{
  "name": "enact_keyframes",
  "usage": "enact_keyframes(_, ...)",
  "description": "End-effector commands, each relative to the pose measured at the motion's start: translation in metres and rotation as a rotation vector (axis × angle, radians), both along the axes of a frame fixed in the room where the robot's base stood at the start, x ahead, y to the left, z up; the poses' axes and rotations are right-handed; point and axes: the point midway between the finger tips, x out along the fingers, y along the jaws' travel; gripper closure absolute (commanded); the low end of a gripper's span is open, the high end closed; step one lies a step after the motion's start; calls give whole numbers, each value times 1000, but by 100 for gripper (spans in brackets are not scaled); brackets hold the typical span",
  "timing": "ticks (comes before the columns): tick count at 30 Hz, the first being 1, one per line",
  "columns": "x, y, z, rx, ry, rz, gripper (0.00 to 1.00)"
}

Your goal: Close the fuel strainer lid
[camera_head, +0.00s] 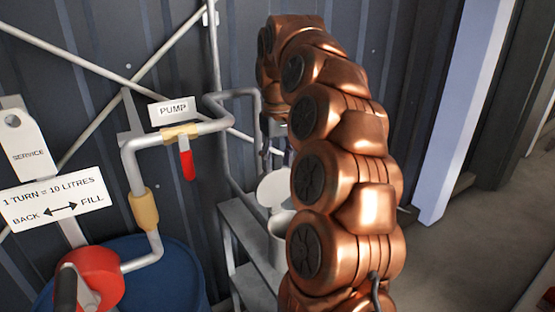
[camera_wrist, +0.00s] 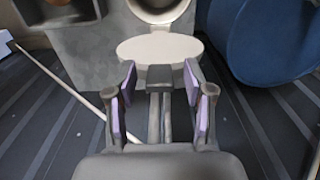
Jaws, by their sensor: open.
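The fuel strainer is a pale, round, open-topped cup (camera_head: 279,232) on a grey stand, partly hidden by my arm in the head view. Its pale disc lid (camera_head: 273,188) stands raised at the cup's back edge, so the strainer is open. In the wrist view the lid (camera_wrist: 158,48) lies just beyond my fingertips, with the cup's open rim (camera_wrist: 160,17) behind it. My gripper (camera_wrist: 160,76) is open and empty, its two purple-padded fingers spread on either side near the lid's lower edge. I cannot tell whether they touch it. In the head view my arm mostly hides the gripper.
A grey stand (camera_head: 250,235) carries the strainer. A blue drum (camera_head: 180,275) with a red pump part (camera_head: 90,278) stands to its left. Grey pipework with a red-handled valve (camera_head: 187,160) runs above, along the corrugated wall. Open floor (camera_head: 450,250) lies at the right.

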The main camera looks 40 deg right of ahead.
Motion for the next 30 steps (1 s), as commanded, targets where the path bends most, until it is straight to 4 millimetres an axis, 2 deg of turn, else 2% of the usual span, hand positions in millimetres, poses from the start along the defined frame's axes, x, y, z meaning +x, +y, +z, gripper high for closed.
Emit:
enact_keyframes(7,0,0,0,-1,-2,0,48)
enact_keyframes(22,0,0,0,-1,-2,0,100)
enact_keyframes(30,0,0,0,-1,-3,0,100)
